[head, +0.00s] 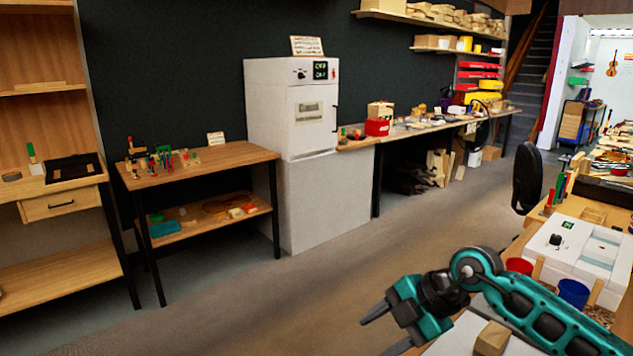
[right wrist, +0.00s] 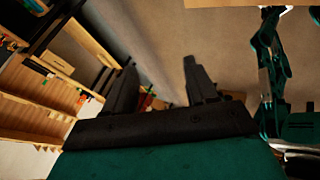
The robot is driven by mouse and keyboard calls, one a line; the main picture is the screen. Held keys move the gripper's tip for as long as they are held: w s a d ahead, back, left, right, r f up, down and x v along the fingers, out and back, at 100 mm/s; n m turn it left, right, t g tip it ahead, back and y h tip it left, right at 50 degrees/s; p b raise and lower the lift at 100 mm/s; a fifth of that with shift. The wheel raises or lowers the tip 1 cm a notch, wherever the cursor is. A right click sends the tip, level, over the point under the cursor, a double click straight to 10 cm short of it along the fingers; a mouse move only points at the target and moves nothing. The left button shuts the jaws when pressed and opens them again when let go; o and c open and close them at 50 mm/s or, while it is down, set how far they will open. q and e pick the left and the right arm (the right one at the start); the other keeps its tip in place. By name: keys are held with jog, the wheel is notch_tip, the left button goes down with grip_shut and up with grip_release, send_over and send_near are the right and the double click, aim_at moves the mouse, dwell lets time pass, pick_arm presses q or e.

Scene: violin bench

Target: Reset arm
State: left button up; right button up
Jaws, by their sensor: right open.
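My right gripper (head: 373,334) comes in from the right at the bottom of the head view, over the open floor. In the right wrist view my right gripper (right wrist: 160,82) shows two dark fingers spread apart with nothing between them. My left gripper does not show in the head view.
A wooden block (head: 492,338) lies on a pale surface beside my right arm. A white machine (head: 588,250), a red cup (head: 519,266) and a blue cup (head: 573,292) stand on the right bench. A wooden side table (head: 205,160) and a white cabinet (head: 325,205) stand at the back. The floor (head: 300,290) between is clear.

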jog(key=s+a+r+n+t+y, duration=0.1)
jog(key=s+a+r+y, duration=0.1)
jog(key=a+y, duration=0.15)
jog(key=s+a+r+y, duration=0.1)
jog(key=a+r+y, duration=0.2)
jog(key=a, duration=0.2)
notch_tip(320, 180, up, 8)
jog(key=m+t+y, duration=0.4)
jog(key=m+t, duration=0.1)
jog(key=t, duration=0.3)
jog(key=w+d+m+t+h, duration=0.1)
jog(key=d+m+t+h, duration=0.8)
jog(key=m, duration=0.3)
jog(key=s+d+f+m+g+h, duration=0.45)
jog(key=d+f+m+h, duration=0.25)
jog(key=f+h, duration=0.35)
jog(key=s+d+f+g+y, duration=0.1)
jog(key=s+f+g, duration=0.55)
jog(key=s, duration=0.45)
jog(key=s+d+f+g+y, duration=0.1)
jog(key=s+f+g, duration=0.55)
jog(key=s, duration=0.35)
jog(key=w+a+f+t+y, duration=0.1)
jog(key=w+a+f+t, duration=0.2)
jog(key=w+f+t, duration=0.4)
notch_tip(320, 180, down, 2)
jog(key=shift+w+a+f+n+t+y, duration=0.2)
jog(key=shift+w+n+t+y, duration=0.2)
jog(key=shift+t, duration=0.15)
